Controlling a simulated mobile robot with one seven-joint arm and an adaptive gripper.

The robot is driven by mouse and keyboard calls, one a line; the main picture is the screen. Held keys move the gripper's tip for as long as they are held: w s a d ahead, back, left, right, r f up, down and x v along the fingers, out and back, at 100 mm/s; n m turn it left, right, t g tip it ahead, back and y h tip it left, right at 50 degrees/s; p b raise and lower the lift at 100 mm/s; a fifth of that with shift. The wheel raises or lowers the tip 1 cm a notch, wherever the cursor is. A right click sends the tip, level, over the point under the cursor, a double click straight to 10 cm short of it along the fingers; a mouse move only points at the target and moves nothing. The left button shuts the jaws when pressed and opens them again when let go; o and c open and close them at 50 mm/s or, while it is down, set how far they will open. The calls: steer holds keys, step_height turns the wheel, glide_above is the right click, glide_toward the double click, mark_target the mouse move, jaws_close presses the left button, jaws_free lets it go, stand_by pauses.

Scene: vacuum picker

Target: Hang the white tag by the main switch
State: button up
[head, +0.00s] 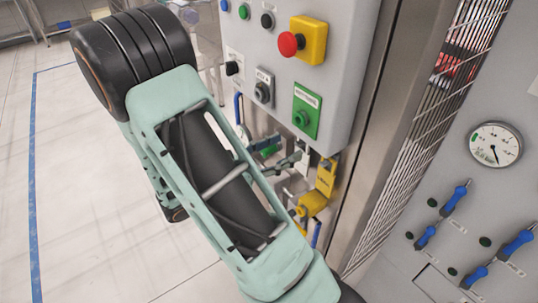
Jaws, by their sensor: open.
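My gripper (284,153) is just below the lower edge of a grey control box, partly hidden behind my pale green arm. Its jaws are open. I cannot pick out the white tag for certain; small pale pieces show around the fingers, too small and covered to tell apart. I also cannot tell for certain which control is the main switch. On the box, a black knob (232,68) sits on a white plate at the left, and a dark switch (263,90) on a white plate is to its right.
The grey control box (345,75) carries a red mushroom button (290,44) on yellow and a green-plated button (301,118). Yellow pieces (326,178) are right of my gripper. A wire mesh, a gauge (496,145) and blue-handled valves (427,237) are further right.

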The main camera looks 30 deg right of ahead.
mark_target(299, 142)
steer(key=d, duration=0.5)
steer(key=shift+w+d, duration=0.25)
steer(key=shift+d, duration=0.15)
steer(key=shift+c, duration=0.2)
steer(key=c, duration=1.2)
steer(key=shift+a+r+p, duration=0.15)
steer(key=shift+r+p, duration=0.35)
steer(key=shift+a, duration=0.15)
steer(key=shift+s+a+p, duration=0.2)
steer(key=shift+a+p, duration=0.1)
steer(key=shift+a, duration=2.05)
steer(key=shift+a, duration=0.15)
